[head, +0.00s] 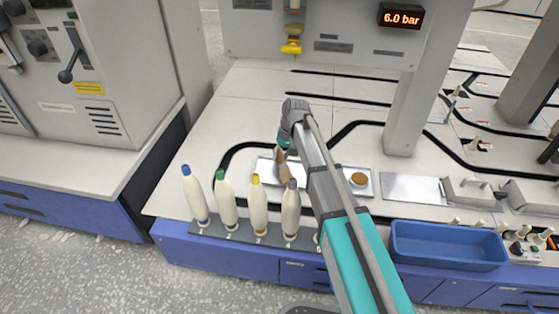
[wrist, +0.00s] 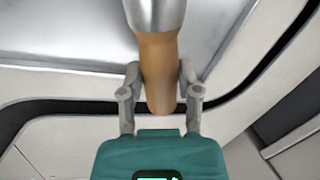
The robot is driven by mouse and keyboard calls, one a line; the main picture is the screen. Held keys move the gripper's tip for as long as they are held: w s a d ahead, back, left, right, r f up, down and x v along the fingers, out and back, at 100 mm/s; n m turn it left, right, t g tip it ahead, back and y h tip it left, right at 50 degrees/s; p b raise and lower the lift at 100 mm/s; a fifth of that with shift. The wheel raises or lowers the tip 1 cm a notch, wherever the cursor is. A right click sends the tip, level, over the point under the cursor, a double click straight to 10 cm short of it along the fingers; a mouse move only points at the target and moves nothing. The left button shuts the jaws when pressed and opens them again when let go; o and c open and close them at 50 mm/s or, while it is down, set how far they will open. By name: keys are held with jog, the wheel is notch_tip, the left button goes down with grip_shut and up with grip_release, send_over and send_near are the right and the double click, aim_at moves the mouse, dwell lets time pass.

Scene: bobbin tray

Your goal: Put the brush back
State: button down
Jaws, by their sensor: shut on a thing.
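My gripper (head: 284,146) is shut on the brush's wooden handle; in the wrist view the two fingers (wrist: 160,82) sit on either side of it. The brush (head: 282,165) has a tan handle (wrist: 158,70) and a silver metal collar (wrist: 155,14), which runs out of the top of the wrist view. In the head view the brush hangs below my gripper, over the left part of a shallow metal tray (head: 263,167). Whether its lower end touches the tray, I cannot tell. My arm hides the middle of the tray.
Several cream bobbins with blue, green, yellow and grey tops, such as the yellow-topped one (head: 259,207), stand along the front edge. A round brown item (head: 358,179) lies at the tray's right. A blue bin (head: 445,246) is front right. A grey pillar (head: 408,115) stands behind.

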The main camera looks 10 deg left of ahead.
jog(key=shift+f, duration=0.25)
jog(key=shift+c, duration=1.5)
grip_release()
jog(key=shift+r, duration=0.2)
jog(key=p+v, duration=1.1)
jog(key=v, duration=0.1)
jog(key=shift+p, duration=0.35)
jog(key=shift+f, duration=0.1)
jog(key=s+d+m+h, duration=0.1)
jog(key=s+d, duration=0.5)
jog(key=d, duration=0.4)
jog(key=s+d+m+t, duration=0.1)
jog(key=s+d+m, duration=0.1)
jog(key=s+d, duration=0.4)
jog(key=s+d+m+h, duration=0.1)
jog(key=s+d, duration=0.6)
jog(key=d, duration=0.8)
jog(key=shift+f+m+t+h, duration=0.3)
jog(key=shift+m, duration=0.3)
